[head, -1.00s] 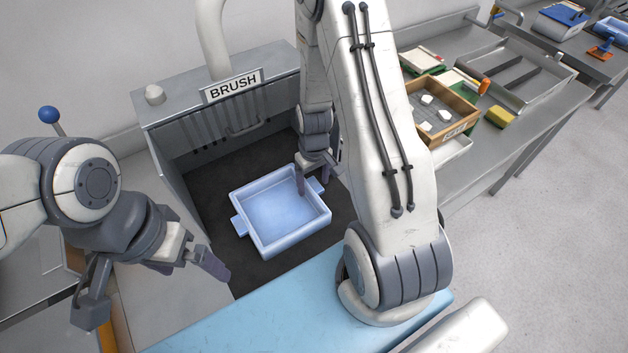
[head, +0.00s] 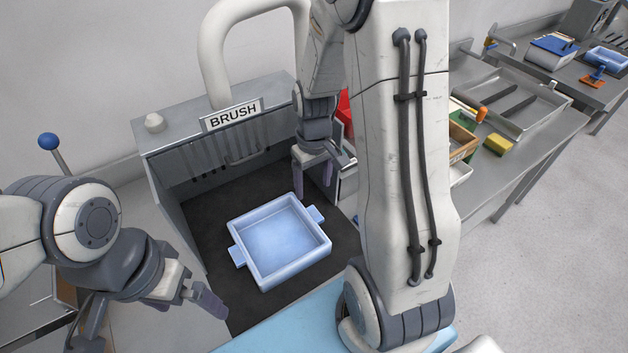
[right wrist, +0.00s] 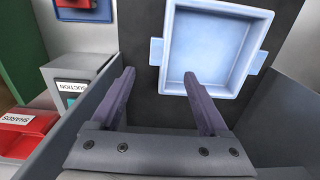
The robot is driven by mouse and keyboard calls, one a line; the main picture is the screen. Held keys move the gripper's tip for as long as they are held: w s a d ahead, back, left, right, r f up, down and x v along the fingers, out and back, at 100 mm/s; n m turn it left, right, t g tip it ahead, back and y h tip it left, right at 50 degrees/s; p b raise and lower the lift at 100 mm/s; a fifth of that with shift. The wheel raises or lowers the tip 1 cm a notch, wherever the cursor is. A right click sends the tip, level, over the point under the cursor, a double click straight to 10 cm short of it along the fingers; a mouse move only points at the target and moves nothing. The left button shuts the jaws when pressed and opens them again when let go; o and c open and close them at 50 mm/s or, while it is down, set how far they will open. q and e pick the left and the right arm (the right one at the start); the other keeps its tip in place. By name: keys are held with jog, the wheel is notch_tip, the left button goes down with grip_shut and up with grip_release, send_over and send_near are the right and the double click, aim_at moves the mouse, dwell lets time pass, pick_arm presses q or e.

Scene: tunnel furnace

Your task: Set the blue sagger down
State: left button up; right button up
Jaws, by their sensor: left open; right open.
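The blue sagger (head: 280,240) is a light-blue square open tray with a tab on each of two opposite sides. It sits flat on the dark floor of the brush booth, and its inside looks empty. It also shows in the right wrist view (right wrist: 208,45). My right gripper (head: 314,184) is open and empty, above and just behind the sagger's far right side, apart from it. In the right wrist view its two fingers (right wrist: 163,85) are spread and hold nothing. My left gripper (head: 205,297) is open and empty, left of the sagger near the booth's front.
The booth (head: 168,190) has grey side walls and a BRUSH sign (head: 232,115). In the right wrist view, a red SHARDS bin (right wrist: 25,130) and a grey SUCTION box (right wrist: 75,80) stand beyond the booth wall. A wooden box (head: 463,142) and yellow sponge (head: 498,145) lie on the right bench.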

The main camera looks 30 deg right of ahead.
jog(key=s+a+r+n, duration=0.25)
jog(key=a+r, duration=0.25)
jog(key=a, duration=0.5)
jog(key=s+a+r+n, duration=0.2)
jog(key=s+a, duration=0.3)
jog(key=s, duration=0.2)
jog(key=s+a+r+n, duration=0.2)
jog(key=s+a+r, duration=0.1)
jog(key=s+a, duration=0.3)
jog(key=shift+s+r+y, duration=0.25)
jog(key=shift+s+y, duration=0.15)
jog(key=shift+s, duration=0.75)
